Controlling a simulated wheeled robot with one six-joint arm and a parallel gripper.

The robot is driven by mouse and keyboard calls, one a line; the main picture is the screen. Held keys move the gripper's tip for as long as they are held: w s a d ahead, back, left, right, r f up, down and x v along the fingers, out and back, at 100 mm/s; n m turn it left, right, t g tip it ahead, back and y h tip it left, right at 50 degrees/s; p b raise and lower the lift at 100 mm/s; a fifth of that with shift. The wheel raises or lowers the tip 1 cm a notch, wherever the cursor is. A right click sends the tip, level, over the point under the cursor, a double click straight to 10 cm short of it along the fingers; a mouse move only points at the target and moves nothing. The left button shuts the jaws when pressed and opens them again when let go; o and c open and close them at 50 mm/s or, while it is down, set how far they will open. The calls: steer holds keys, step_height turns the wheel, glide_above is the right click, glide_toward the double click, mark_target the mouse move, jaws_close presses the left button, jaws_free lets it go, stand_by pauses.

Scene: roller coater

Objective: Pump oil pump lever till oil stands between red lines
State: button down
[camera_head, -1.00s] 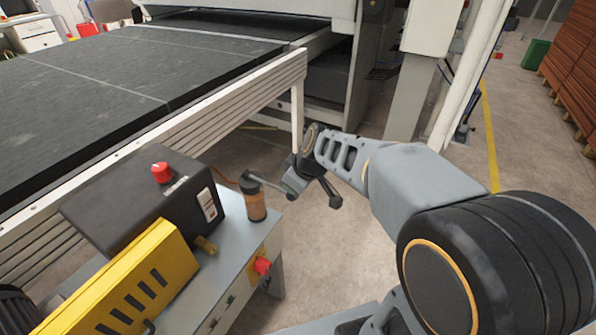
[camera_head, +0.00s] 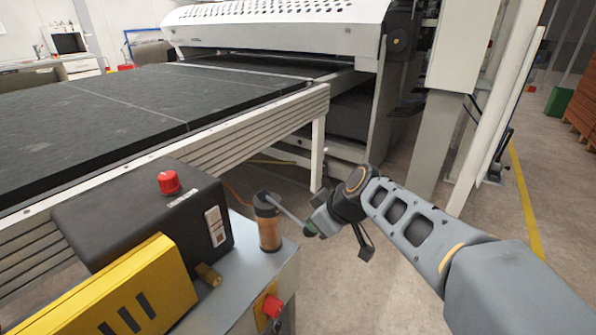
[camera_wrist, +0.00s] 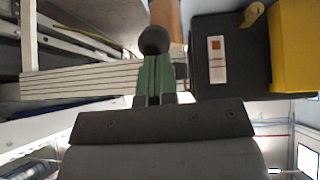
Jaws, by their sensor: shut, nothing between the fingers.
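The oil pump (camera_head: 268,233) is an upright cylinder with a dark cap and an orange-brown oil body, at the corner of a grey stand. Its thin grey lever (camera_head: 291,215) slopes down to the right from the cap to my gripper (camera_head: 311,230). My gripper is shut, with its fingertips at the lever's outer end. In the wrist view the green fingers (camera_wrist: 155,75) are together, and a dark round knob (camera_wrist: 153,40) sits right at their tips, apparently touching. The orange pump body (camera_wrist: 166,14) shows partly behind it. I cannot make out the red lines or the oil level.
A black box (camera_head: 150,215) with a red button (camera_head: 169,182) and a yellow cover (camera_head: 125,290) stand left of the pump. A red knob (camera_head: 272,306) is on the stand's side. The conveyor frame (camera_head: 250,125) runs behind. Open floor lies to the right.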

steer(key=shift+f, duration=0.15)
steer(key=r+p, duration=0.2)
steer(key=r, duration=0.1)
steer(key=r+p, duration=0.1)
steer(key=shift+s+a+r, duration=0.15)
steer(key=shift+a+r, duration=0.15)
steer(key=shift+r, duration=0.05)
steer(key=v, duration=0.9)
steer(key=shift+s+d+p, duration=0.4)
steer(key=shift+p, duration=0.05)
steer(key=shift+f, duration=0.2)
stand_by(0.5)
steer(key=s+d+f+m+g+h, duration=0.1)
steer(key=s+d+f+m+h, duration=0.1)
steer(key=f+m, duration=0.3)
steer(key=s+d+f+m+g+h, duration=0.1)
steer(key=s+d+f+m+h, duration=0.2)
steer(key=f, duration=0.8)
steer(key=shift+s+m+h, duration=0.4)
steer(key=shift+s+m, duration=0.4)
steer(key=shift+m, duration=0.3)
steer(key=shift+s, duration=0.1)
